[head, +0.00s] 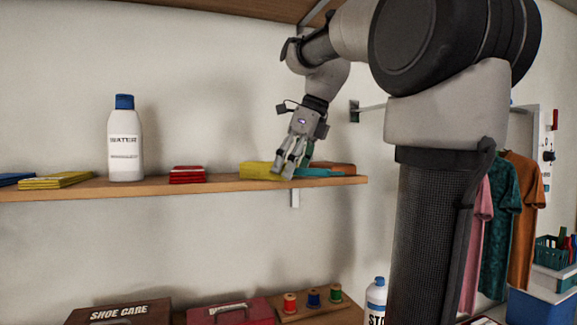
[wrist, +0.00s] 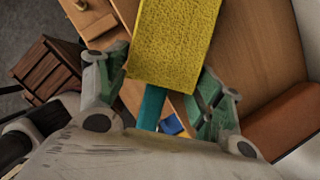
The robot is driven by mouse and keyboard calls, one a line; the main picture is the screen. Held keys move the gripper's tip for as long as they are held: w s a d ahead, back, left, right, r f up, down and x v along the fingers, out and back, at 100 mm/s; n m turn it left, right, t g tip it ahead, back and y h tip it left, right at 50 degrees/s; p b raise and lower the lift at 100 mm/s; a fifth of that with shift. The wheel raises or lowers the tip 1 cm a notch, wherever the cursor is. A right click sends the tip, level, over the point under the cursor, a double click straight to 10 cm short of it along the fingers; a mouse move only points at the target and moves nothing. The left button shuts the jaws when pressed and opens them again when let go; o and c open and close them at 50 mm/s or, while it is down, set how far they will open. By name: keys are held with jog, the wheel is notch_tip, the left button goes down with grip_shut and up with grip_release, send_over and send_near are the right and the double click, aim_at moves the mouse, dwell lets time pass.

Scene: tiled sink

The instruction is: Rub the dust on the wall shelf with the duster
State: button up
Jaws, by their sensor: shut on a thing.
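The duster has a yellow block head (head: 257,169) and a teal handle (head: 318,173). It is at the right part of the wooden wall shelf (head: 100,190), low over the board; I cannot tell if it touches. My gripper (head: 284,167) points down at the shelf and is shut on the duster. In the wrist view the yellow head (wrist: 175,40) lies between and beyond the fingers, with the teal handle (wrist: 150,107) running back under the palm. I cannot make out any dust; the duster and fingers hide part of the shelf.
An orange-brown block (head: 335,167) lies near the shelf's right end. Another board (head: 225,8) is above. Boxes and thread spools (head: 313,298) are below.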

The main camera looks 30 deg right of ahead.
jog(key=shift+w+d+r, duration=0.1)
jog(key=shift+w+d, duration=0.1)
jog(key=shift+w, duration=0.8)
jog(key=shift+w+d, duration=0.2)
jog(key=shift+w, duration=0.75)
jog(key=shift+w+d, duration=0.2)
jog(key=shift+w, duration=0.65)
jog(key=shift+w+d, duration=0.15)
jog(key=shift+w, duration=0.65)
jog(key=shift+r, duration=2.9)
jog(key=shift+r, duration=1.5)
jog(key=shift+f, duration=0.15)
